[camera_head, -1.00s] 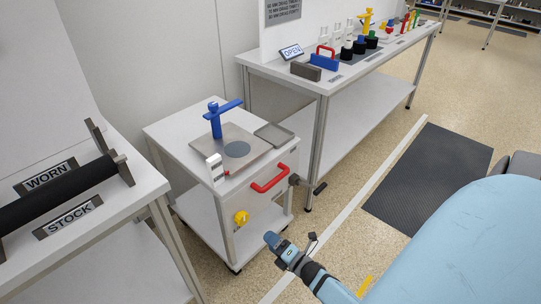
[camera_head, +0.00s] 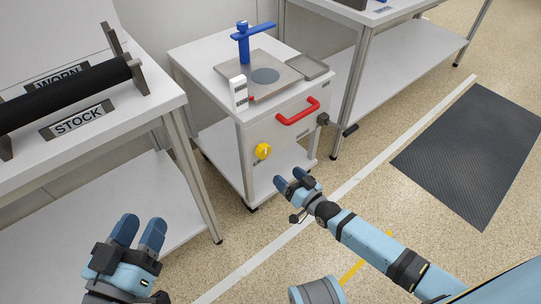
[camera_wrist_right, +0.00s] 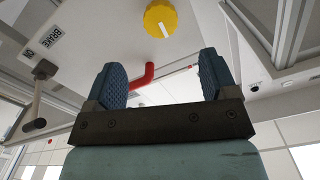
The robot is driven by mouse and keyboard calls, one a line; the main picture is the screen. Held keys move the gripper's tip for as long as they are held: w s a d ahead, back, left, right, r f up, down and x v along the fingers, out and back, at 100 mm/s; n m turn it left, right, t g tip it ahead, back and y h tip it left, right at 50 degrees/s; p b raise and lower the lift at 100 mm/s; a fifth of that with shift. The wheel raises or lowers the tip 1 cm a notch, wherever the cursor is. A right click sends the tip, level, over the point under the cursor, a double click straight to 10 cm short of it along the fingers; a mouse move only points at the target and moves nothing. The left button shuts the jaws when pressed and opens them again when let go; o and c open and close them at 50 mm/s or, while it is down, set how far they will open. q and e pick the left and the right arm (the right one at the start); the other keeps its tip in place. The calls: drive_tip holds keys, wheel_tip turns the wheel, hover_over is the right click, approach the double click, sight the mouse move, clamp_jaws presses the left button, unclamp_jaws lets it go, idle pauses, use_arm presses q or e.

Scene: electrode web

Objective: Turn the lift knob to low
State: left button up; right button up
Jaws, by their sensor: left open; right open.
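The yellow round knob (camera_head: 263,151) with a white pointer mark sits on the front panel of the white cart (camera_head: 205,50), below and left of the red handle (camera_head: 298,112). The knob also shows in the right wrist view (camera_wrist_right: 160,18), beyond the fingers at the top. My right gripper (camera_head: 289,178) is open and empty, in front of the cart, below and right of the knob and apart from it. In the right wrist view its two blue fingers (camera_wrist_right: 163,82) stand wide apart. My left gripper (camera_head: 138,232) is open and empty at the lower left, near the left table.
A black crank (camera_head: 345,128) sticks out from the cart's right side. A blue lever post (camera_head: 244,45) and grey plate stand on top. The left table (camera_head: 120,115) holds a black roll and STOCK sign (camera_head: 75,120). Floor before the cart is clear.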

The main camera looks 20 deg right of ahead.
sight(265, 155)
drive_tip(key=b+x, duration=0.2)
drive_tip(key=x, duration=0.5)
drive_tip(key=shift+w+f+b, duration=0.2)
drive_tip(key=shift+b, duration=0.15)
drive_tip(key=b+x, duration=0.1)
drive_tip(key=x, duration=0.3)
use_arm(q)
drive_tip(key=shift+w+a+f+m+g+b, duration=0.15)
drive_tip(key=shift+f+m, duration=0.1)
drive_tip(key=shift+f, duration=0.35)
drive_tip(key=shift+w+f+m+g+b, duration=0.1)
drive_tip(key=shift+w+f+m, duration=0.15)
drive_tip(key=shift+f, duration=0.35)
drive_tip(key=shift+w+a+f+m+g+b, duration=0.15)
drive_tip(key=shift+f+m, duration=0.15)
drive_tip(key=shift+f, duration=0.3)
use_arm(e)
drive_tip(key=shift+w+a+r, duration=0.15)
drive_tip(key=shift+w+a, duration=0.05)
drive_tip(key=shift+w, duration=0.35)
